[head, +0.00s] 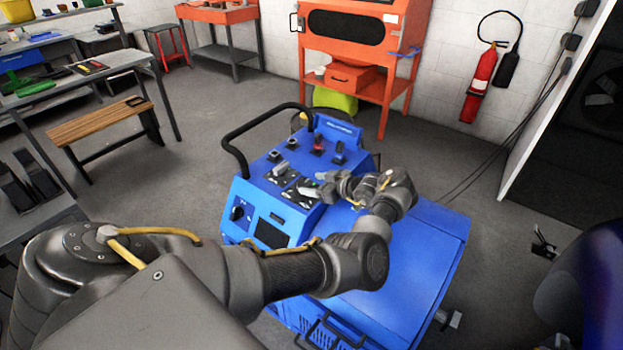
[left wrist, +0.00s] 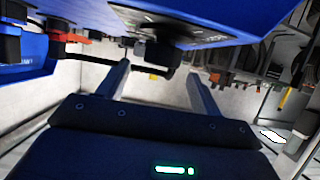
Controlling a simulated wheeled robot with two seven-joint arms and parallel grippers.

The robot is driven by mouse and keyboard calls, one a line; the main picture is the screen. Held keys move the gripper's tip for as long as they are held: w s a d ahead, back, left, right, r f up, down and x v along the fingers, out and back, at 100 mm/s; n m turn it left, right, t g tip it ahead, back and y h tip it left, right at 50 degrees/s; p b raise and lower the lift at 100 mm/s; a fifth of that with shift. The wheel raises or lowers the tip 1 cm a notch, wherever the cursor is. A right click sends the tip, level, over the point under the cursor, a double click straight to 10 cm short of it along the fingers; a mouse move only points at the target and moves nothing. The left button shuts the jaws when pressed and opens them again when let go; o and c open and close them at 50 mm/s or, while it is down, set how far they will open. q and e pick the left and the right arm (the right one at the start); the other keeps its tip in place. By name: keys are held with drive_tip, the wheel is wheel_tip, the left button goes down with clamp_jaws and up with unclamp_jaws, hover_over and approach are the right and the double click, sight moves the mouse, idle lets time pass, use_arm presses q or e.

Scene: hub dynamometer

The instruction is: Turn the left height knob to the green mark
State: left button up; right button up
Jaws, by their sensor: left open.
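The blue control console (head: 262,190) stands in the middle of the head view, with several knobs and levers on its top panel. My left gripper (head: 320,184) reaches over the panel's right side from the right. In the left wrist view its two fingers (left wrist: 160,70) are apart, and a dark knob (left wrist: 165,52) on the panel lies between their tips in the picture. I cannot tell whether a finger touches it. A black rotary knob (head: 237,213) sits on the console's front face. Labels and the green mark are too small to tell. My right gripper is not in view.
A black bar handle (head: 237,155) curves along the console's left side. A red-knobbed lever (head: 318,142) and a black lever (head: 340,151) stand at the panel's back. The flat blue cover (head: 425,265) to the right is largely clear. A wooden bench (head: 103,130) stands far left.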

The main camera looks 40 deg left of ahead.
use_arm(q)
drive_tip(key=shift+p+v, duration=0.3)
drive_tip(key=shift+v, duration=0.85)
drive_tip(key=shift+d+r, duration=0.15)
drive_tip(key=shift+d, duration=0.15)
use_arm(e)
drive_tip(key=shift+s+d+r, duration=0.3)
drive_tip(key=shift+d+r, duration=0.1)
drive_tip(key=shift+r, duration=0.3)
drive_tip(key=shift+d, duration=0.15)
use_arm(q)
drive_tip(key=shift+s, duration=0.1)
